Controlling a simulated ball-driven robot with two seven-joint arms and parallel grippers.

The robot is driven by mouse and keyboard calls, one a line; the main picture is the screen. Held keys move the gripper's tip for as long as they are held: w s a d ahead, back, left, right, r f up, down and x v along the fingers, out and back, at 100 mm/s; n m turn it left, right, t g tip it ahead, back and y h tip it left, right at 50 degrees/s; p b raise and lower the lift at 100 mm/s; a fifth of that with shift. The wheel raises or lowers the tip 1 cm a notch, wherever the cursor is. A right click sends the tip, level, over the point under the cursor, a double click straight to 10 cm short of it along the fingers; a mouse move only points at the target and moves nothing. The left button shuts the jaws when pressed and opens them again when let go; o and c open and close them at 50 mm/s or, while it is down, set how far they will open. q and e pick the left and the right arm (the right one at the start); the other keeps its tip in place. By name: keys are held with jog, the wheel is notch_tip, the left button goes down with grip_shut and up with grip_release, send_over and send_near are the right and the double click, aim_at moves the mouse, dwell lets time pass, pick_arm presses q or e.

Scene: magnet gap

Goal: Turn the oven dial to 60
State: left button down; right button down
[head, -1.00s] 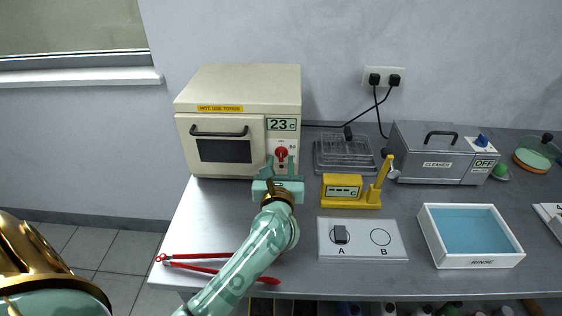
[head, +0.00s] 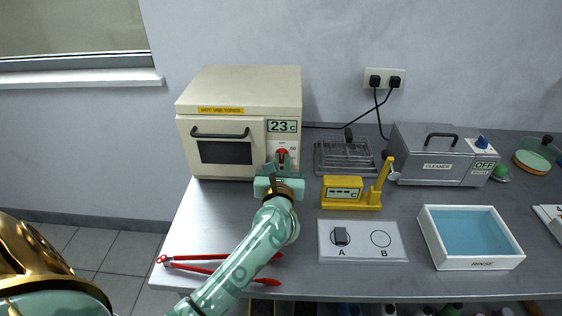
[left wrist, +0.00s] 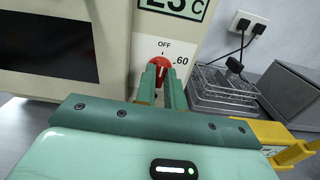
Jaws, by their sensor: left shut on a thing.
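The cream oven (head: 238,88) stands at the back left of the bench, with its door closed and its display (head: 282,126) reading 23 C. The red dial (head: 282,154) is on its front panel under the display. In the left wrist view the dial (left wrist: 164,69) sits below the OFF mark, with 60 at its right. Its white pointer line looks near upright, toward OFF. My left gripper (head: 277,167) is shut on the dial, its fingers (left wrist: 164,80) hiding the dial's lower part. My right gripper is not in view.
A yellow meter (head: 342,190) stands just right of my left gripper, and a wire rack (head: 345,155) is behind it. Red tongs (head: 215,262) lie at the front left. A white A/B card (head: 362,250) and a blue rinse tray (head: 472,237) are to the right.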

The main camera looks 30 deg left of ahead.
pick_arm(q)
jog(key=shift+r+m+p, duration=0.2)
jog(key=shift+m+p, duration=0.3)
jog(key=shift+p, duration=0.1)
jog(key=m+p, duration=0.6)
jog(key=shift+d, duration=0.15)
jog(key=shift+f+m+p, duration=0.15)
jog(key=shift+m+p, duration=0.65)
jog(key=shift+m, duration=0.25)
jog(key=shift+f+m+p, duration=0.1)
jog(key=shift+m+p, duration=0.65)
jog(key=shift+m, duration=0.3)
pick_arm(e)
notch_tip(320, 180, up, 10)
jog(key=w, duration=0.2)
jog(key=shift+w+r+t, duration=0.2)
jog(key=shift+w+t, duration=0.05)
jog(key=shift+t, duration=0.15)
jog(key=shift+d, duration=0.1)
pick_arm(q)
jog(key=shift+f, duration=0.1)
jog(key=c, duration=1.5)
grip_release()
jog(key=p+v, duration=0.1)
jog(key=v, duration=1.5)
jog(key=shift+s, duration=0.2)
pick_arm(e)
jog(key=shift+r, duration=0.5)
